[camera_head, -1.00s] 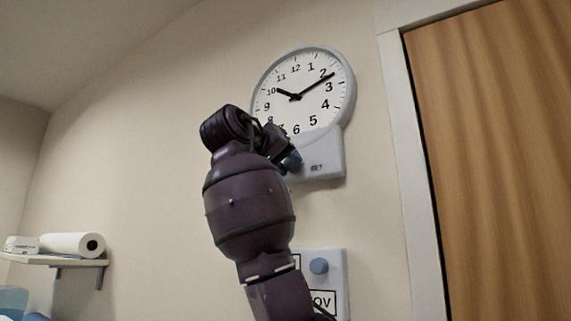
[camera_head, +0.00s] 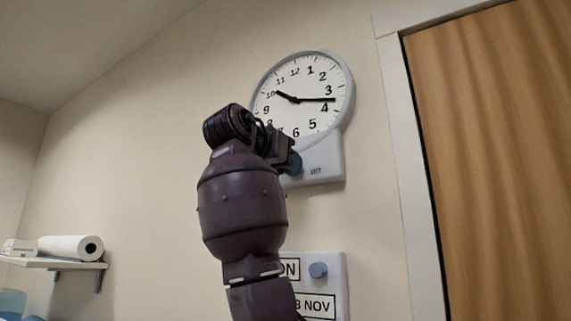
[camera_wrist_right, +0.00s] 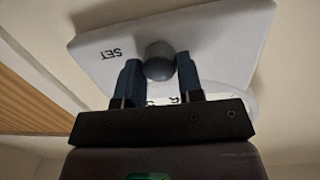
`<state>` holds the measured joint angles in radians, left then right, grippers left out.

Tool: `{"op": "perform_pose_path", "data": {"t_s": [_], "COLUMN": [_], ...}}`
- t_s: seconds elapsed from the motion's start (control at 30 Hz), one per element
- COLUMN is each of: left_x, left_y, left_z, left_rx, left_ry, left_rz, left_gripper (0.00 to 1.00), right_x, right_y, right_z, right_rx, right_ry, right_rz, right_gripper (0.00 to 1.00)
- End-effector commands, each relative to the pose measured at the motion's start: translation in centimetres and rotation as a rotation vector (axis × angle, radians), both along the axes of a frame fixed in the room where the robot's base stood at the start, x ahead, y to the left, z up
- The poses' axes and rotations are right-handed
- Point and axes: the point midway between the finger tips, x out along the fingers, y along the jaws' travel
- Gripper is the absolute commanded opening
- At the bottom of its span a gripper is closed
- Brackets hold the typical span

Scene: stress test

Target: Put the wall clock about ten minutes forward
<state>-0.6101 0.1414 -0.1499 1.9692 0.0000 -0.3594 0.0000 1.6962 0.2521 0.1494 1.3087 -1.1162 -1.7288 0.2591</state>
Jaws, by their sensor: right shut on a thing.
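The round white wall clock (camera_head: 302,82) hangs on the wall above a grey-white housing marked SET (camera_head: 318,168). Its short hand points near the 10 and its long hand (camera_head: 318,99) points between the 3 and the 4. My right gripper (camera_head: 292,161) is at the left part of the housing, below the dial. In the right wrist view its two blue fingers are shut on a round grey knob (camera_wrist_right: 159,62) beside the SET mark. My arm covers the dial's lower left. My left gripper is not in view.
A white panel (camera_head: 338,283) with framed text and a blue knob (camera_head: 318,270) is on the wall below the clock. A wooden door (camera_head: 495,160) with a white frame stands at the right. A shelf (camera_head: 60,264) with a white roll (camera_head: 70,247) is at the left.

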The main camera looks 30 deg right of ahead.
Motion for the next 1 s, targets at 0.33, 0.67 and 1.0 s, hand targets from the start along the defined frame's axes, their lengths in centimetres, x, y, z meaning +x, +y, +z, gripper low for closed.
{"op": "perform_pose_path", "data": {"t_s": [0.33,0.67,1.0], "left_x": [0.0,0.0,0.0], "left_y": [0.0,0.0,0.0], "left_z": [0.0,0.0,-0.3], "left_rx": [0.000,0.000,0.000], "left_ry": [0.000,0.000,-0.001], "left_rz": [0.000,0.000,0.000], "left_gripper": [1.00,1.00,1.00], "right_x": [0.0,0.0,-0.6], "right_y": [0.0,0.0,1.2], "right_z": [0.0,0.0,0.1], "right_rx": [0.002,0.001,0.000], "right_ry": [-0.004,-0.003,-0.005], "right_rz": [0.000,0.000,0.002], "right_gripper": [0.11,0.60,0.60]}}
